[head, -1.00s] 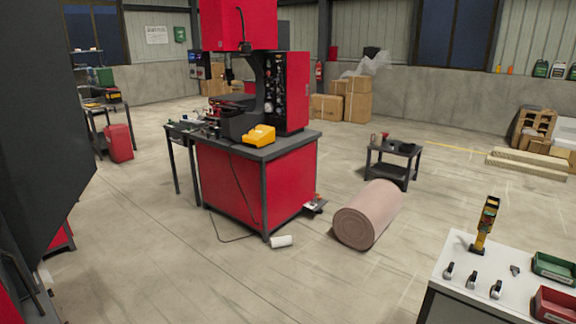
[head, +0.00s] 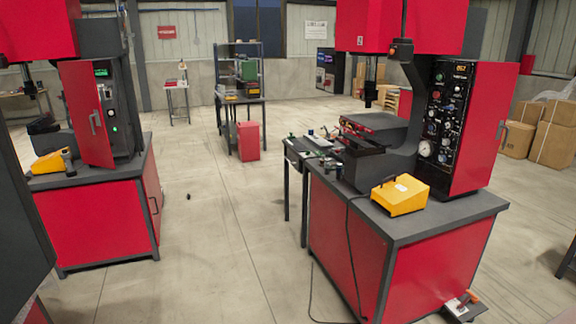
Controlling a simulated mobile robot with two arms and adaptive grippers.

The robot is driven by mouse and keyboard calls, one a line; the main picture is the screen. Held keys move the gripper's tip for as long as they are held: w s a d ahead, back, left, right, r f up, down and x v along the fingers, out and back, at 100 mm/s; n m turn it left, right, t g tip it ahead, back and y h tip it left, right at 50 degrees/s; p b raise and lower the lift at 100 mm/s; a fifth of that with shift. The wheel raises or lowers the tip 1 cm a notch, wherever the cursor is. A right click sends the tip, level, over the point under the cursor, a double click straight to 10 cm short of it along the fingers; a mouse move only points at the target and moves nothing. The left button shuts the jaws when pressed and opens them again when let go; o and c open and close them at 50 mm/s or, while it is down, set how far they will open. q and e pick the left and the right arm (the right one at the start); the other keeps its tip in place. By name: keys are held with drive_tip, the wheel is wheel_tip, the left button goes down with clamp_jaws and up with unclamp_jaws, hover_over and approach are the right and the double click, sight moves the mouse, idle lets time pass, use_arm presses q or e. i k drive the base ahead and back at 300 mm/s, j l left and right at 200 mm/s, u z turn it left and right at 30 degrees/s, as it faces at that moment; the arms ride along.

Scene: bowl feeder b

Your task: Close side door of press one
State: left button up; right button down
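Two red and dark grey presses stand on red benches; I cannot read which is press one. The left press (head: 126,90) has a red side door (head: 87,115) with a grey handle, standing at an angle beside a dark panel with a green display. The right press (head: 400,150) has a dark panel of gauges and buttons. A red side panel with a handle (head: 488,130) is on its right side; it looks flush with the housing. Neither of my grippers is in view.
A yellow pedal-like box (head: 402,195) sits on the right bench (head: 440,219), another (head: 50,162) on the left bench. Open concrete floor (head: 215,225) lies between the benches. A pedal (head: 462,305) lies at lower right. A dark panel (head: 18,235) fills the left edge.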

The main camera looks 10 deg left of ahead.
sight(78, 79)
drive_tip(key=i+j+u, duration=0.3)
drive_tip(key=i+u, duration=0.15)
drive_tip(key=i+j+u, duration=0.1)
drive_tip(key=i+u, duration=0.35)
drive_tip(key=i, duration=0.15)
drive_tip(key=i+l+u, duration=0.1)
drive_tip(key=i+u, duration=0.35)
drive_tip(key=i, duration=0.15)
drive_tip(key=i+l+u, duration=0.25)
drive_tip(key=i+u, duration=0.2)
drive_tip(key=i, duration=0.1)
